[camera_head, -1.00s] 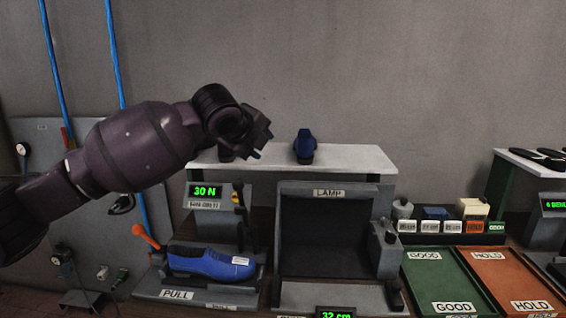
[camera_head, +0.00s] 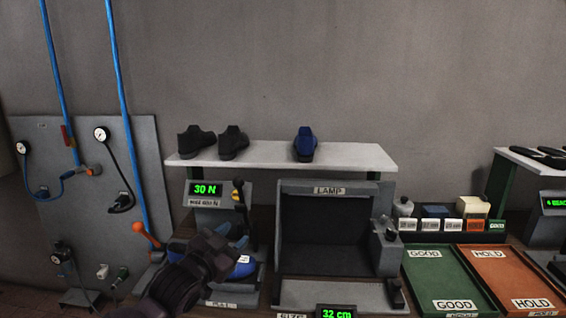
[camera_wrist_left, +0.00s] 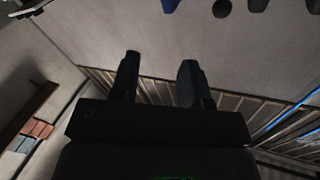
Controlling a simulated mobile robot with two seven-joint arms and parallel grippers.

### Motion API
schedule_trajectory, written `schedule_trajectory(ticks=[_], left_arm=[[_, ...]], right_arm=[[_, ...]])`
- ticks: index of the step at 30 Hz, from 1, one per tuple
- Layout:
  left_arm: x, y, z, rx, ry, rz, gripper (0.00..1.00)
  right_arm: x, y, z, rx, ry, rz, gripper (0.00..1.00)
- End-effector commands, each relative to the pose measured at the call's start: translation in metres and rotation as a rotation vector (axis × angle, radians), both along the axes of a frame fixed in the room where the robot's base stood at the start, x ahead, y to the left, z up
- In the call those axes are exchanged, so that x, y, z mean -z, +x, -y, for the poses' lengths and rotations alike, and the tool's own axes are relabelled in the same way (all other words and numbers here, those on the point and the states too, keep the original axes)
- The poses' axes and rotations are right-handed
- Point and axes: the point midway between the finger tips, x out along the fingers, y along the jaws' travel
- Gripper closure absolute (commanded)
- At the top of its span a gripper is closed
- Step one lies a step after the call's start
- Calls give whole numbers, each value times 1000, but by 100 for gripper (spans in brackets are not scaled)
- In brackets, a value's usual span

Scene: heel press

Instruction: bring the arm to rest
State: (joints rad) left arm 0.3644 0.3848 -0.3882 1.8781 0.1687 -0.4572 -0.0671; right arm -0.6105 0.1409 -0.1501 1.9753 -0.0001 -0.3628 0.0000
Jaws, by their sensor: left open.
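My left arm comes in low in the head view, and its gripper (camera_head: 222,240) is in front of the pull-test stand. It covers much of the blue shoe (camera_head: 246,266) there. In the left wrist view the two dark fingers of the left gripper (camera_wrist_left: 158,82) stand apart with nothing between them. Whether the gripper touches the shoe cannot be told from the head view. My right gripper is not in view.
The stand's display (camera_head: 205,189) reads 30 N, and an orange-knobbed lever (camera_head: 140,229) is on its left. A lamp box (camera_head: 325,230) is to the right, with green (camera_head: 440,280) and orange (camera_head: 505,280) trays beyond. A white shelf (camera_head: 265,158) holds several shoes.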

Motion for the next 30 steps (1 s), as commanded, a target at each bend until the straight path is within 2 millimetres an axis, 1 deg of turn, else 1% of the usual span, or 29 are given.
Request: schedule_trajectory(ticks=[1,8,14,15,17,18,20,21,23,24,27,30], left_arm=[[19,-9,-11,-26,-34,-24,58],[90,-54,-57,-153,-127,-108,58],[156,-106,-97,-275,-148,-209,58],[169,-118,-105,-301,-150,-235,58],[190,-137,-116,-339,-154,-276,58],[203,-150,-124,-363,-158,-305,58],[223,-172,-134,-399,-166,-352,58],[237,-187,-140,-422,-170,-384,58],[256,-210,-148,-456,-175,-433,58],[268,-226,-153,-476,-176,-464,58],[293,-261,-160,-515,-179,-534,58],[310,-287,-162,-539,-178,-584,58]], right_arm=[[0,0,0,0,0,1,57],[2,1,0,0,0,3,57],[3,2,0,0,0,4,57],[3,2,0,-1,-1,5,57],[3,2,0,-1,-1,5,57],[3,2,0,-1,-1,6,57],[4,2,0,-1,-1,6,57],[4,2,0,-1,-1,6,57],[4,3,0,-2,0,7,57],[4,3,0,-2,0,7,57],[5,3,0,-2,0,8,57],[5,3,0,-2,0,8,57]])
